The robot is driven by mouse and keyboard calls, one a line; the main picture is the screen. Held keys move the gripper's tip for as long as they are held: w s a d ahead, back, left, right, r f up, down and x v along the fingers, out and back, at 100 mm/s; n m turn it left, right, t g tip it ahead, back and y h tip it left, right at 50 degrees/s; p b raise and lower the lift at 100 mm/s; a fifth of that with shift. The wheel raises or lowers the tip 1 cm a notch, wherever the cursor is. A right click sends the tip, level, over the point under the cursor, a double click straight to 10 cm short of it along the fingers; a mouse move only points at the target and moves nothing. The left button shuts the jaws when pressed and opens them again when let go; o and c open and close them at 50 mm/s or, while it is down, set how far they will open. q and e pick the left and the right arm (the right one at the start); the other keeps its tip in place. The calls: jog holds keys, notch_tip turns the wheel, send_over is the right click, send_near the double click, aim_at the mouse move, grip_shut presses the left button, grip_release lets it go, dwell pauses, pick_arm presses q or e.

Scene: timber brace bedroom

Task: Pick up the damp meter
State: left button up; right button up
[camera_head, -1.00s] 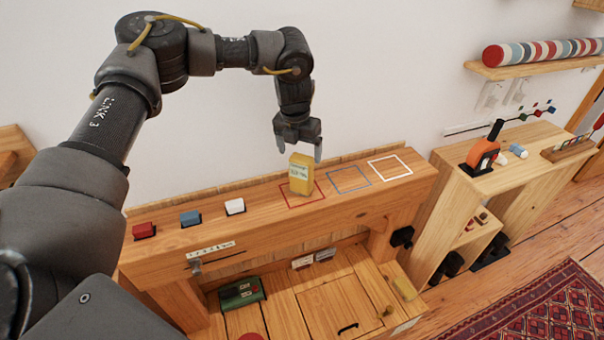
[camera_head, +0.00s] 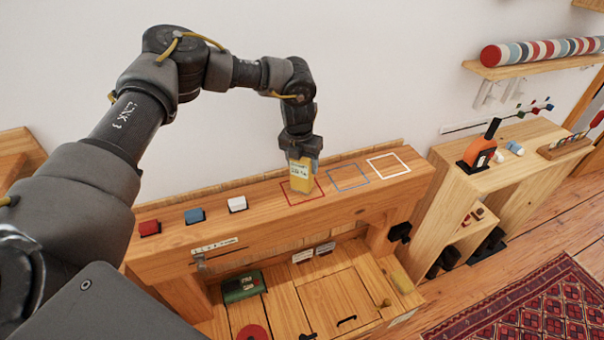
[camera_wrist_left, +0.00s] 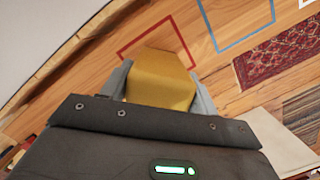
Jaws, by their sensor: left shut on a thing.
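The damp meter is the yellow block with a pale label (camera_head: 301,177); it stands upright at the red square outline on the timber beam. My left gripper (camera_head: 302,160) is above it, pointing down, shut on its upper part. In the left wrist view the yellow block (camera_wrist_left: 160,80) sits between the two grey fingers, which touch its sides. I cannot tell whether its base rests on the beam or is just above it. My right gripper is not in view.
Blue (camera_head: 348,177) and white (camera_head: 388,166) outlines at right are empty. A green box (camera_head: 243,285) lies below. The wall is close behind.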

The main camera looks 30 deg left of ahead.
pick_arm(q)
jog(key=shift+c, duration=1)
jog(key=shift+r, duration=0.1)
jog(key=shift+r+b, duration=0.1)
jog(key=shift+b, duration=0.2)
jog(key=shift+w+r+b, duration=0.15)
jog(key=shift+r+b, duration=0.8)
jog(key=shift+b, duration=0.05)
jog(key=s+d+r+b, duration=0.2)
jog(key=s+r, duration=0.3)
jog(key=s, duration=0.1)
jog(key=s+d+r+b, duration=0.3)
jog(key=s+r, duration=0.2)
jog(key=s, duration=0.2)
jog(key=shift+d+r+b, duration=0.35)
jog(key=shift+r, duration=0.05)
